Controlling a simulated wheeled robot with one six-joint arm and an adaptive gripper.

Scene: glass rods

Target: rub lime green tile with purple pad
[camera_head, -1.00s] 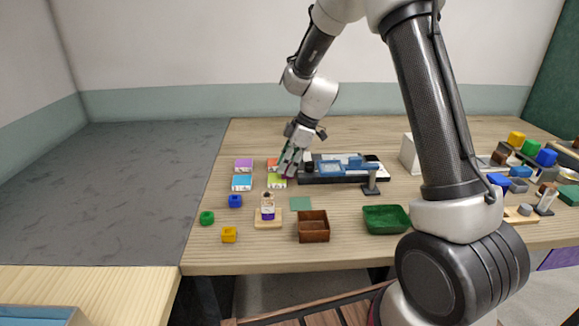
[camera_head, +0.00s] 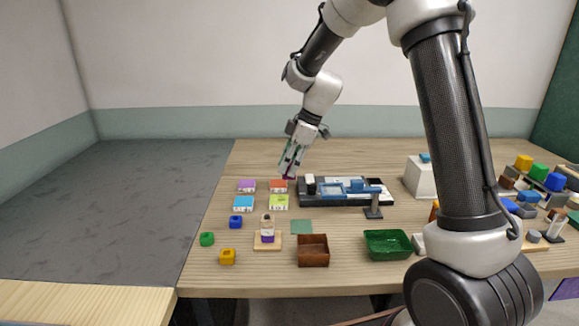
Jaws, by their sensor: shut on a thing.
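The lime green tile (camera_head: 279,202) lies on the table at the front right of a small block of tiles. My gripper (camera_head: 288,171) is shut on the purple pad (camera_head: 289,177), of which only a small dark purple part shows below the fingers. The gripper and pad appear beyond the lime green tile, near the back right corner of the orange tile (camera_head: 278,186). The pad is apart from the lime green tile. I cannot tell its exact height above the table.
A purple tile (camera_head: 247,186) and a blue tile (camera_head: 243,204) lie to the left. A black tray (camera_head: 330,203) with blue parts stands close on the right. A bottle (camera_head: 267,226), brown box (camera_head: 313,251) and green bin (camera_head: 388,245) stand in front.

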